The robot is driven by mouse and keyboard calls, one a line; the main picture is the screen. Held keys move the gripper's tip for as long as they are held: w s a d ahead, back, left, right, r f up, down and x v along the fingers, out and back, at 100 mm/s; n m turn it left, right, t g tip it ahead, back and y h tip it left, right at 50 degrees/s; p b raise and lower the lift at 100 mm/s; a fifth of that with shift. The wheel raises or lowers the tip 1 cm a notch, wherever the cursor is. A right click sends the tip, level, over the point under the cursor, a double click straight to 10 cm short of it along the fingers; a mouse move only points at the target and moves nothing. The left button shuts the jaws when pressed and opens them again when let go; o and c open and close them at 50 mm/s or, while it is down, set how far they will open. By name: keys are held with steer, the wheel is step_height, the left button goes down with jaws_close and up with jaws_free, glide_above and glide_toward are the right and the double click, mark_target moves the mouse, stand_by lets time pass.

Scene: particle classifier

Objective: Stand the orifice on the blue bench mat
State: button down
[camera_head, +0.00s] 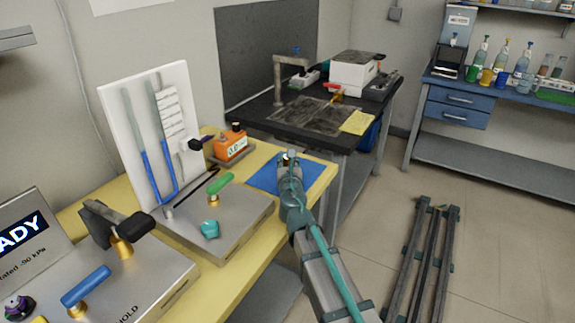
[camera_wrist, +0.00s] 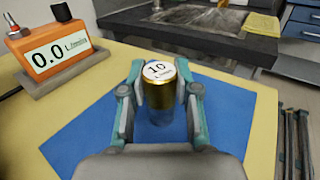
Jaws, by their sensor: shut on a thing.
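The orifice (camera_wrist: 157,92) is a short brass cylinder with a white top marked 10 L/min. In the wrist view it is upright between the two teal fingers of my gripper (camera_wrist: 159,82), which is shut on it. The blue bench mat (camera_wrist: 80,132) lies beneath and around it. I cannot tell whether the orifice's base touches the mat. In the head view my gripper (camera_head: 289,160) is over the right part of the blue mat (camera_head: 264,180), and my arm hides part of the mat. The orifice is barely visible there.
An orange flow meter (camera_head: 231,145) reading 0.0 stands behind the mat to the left. A metal base with a white tube panel (camera_head: 135,110) is further left on the yellow bench (camera_head: 235,270). A black table (camera_head: 262,112) stands beyond the bench.

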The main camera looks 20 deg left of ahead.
steer(key=c, duration=0.8)
jaws_free()
steer(key=shift+f, duration=0.1)
steer(key=shift+c, duration=0.2)
steer(key=shift+s+d, duration=0.1)
steer(key=shift+s, duration=0.05)
steer(key=v, duration=1.1)
steer(key=shift+s+d, duration=0.15)
steer(key=shift+s, duration=0.2)
